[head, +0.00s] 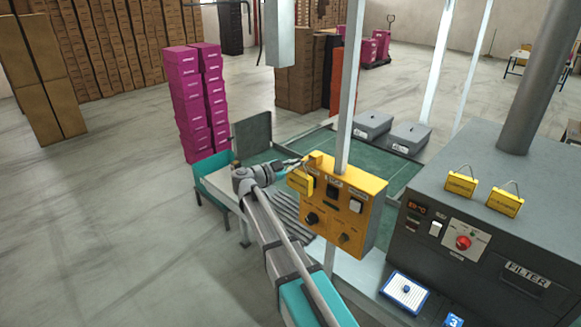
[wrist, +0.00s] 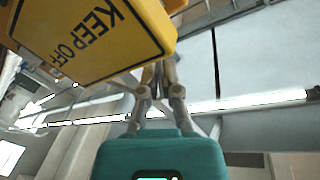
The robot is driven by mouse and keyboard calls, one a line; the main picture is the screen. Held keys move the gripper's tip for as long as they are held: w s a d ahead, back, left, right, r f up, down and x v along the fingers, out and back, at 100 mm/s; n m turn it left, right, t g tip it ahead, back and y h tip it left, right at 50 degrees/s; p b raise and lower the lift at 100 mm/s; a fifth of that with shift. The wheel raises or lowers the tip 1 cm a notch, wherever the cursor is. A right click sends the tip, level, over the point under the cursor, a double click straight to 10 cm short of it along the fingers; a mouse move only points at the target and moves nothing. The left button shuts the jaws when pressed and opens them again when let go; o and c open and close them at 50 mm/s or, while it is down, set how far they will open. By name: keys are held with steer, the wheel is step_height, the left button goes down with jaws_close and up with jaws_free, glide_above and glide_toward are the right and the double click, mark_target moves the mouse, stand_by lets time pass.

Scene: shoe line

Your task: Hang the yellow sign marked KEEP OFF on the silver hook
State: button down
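The yellow sign marked KEEP OFF (wrist: 88,38) fills the upper left of the wrist view, its lettering turned over. In the head view it is the small yellow plate (head: 301,184) just below my gripper (head: 295,163), in front of the yellow control box. My gripper's fingers (wrist: 159,75) are close together, partly hidden by the sign, and appear shut on its wire loop; the grip point itself is too small to see clearly. The sign is held up off any surface. I cannot make out the silver hook in either view.
The yellow control box (head: 345,215) with knobs sits on a pale post (head: 349,90) right beside the gripper. Two more yellow signs with wire loops, the left one (head: 461,184) and the right one (head: 504,202), lie on the grey filter machine (head: 455,215).

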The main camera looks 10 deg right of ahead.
steer(key=shift+w+d+f+b, duration=0.25)
steer(key=shift+w+d, duration=0.05)
steer(key=shift+d, duration=0.25)
steer(key=shift+w+d+f+b, duration=0.2)
steer(key=shift+w+d+b, duration=0.05)
steer(key=shift+d, duration=0.3)
steer(key=shift+f, duration=0.1)
steer(key=c, duration=0.7)
jaws_free()
steer(key=shift+v, duration=6)
